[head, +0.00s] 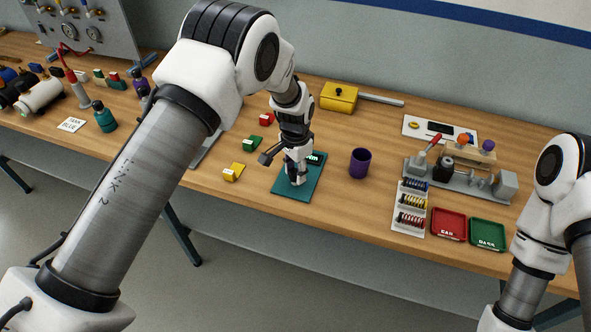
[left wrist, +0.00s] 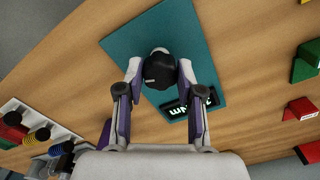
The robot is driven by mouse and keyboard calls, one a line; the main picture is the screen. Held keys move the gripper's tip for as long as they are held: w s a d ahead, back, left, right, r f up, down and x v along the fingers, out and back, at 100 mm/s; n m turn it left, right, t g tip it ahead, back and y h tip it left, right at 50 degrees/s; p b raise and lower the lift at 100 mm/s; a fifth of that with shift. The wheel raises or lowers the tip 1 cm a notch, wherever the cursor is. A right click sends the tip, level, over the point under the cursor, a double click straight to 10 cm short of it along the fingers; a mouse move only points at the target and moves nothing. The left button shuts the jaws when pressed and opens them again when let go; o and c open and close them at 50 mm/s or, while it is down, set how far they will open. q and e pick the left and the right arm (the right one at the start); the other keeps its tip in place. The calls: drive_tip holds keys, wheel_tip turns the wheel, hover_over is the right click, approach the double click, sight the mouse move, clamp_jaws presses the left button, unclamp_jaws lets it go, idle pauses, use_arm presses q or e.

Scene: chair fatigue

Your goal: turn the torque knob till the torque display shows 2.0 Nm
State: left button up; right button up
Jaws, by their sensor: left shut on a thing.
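The torque knob (left wrist: 160,66), dark with a pale cap, sits on a teal plate (left wrist: 192,35). The plate also shows in the head view (head: 312,180) near the table's front edge. My left gripper (left wrist: 160,74) points down at the plate, its two fingers closed on opposite sides of the knob; in the head view my left gripper (head: 296,176) hides the knob. The torque display (left wrist: 190,107), black with pale green characters, lies beside the knob. Its text is partly covered by a finger and I cannot read it. My right gripper is out of view.
A purple cup (head: 360,163) stands right of the plate. A yellow block (head: 234,172) and a green block (head: 253,143) lie left of it. A red tray (head: 449,224) and a green tray (head: 488,234) lie at right. My right arm hangs at the right edge.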

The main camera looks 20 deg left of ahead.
sight(295, 172)
use_arm(q)
drive_tip(key=shift+s+f+m, duration=0.2)
drive_tip(key=shift+f+m, duration=0.05)
drive_tip(key=shift+m, duration=0.65)
drive_tip(key=o, duration=1.2)
drive_tip(key=shift+c, duration=0.2)
drive_tip(key=shift+w+r, duration=0.1)
drive_tip(key=shift+w, duration=0.05)
drive_tip(key=shift+r, duration=0.1)
drive_tip(key=shift+r, duration=0.3)
wheel_tip(295, 172, up, 11)
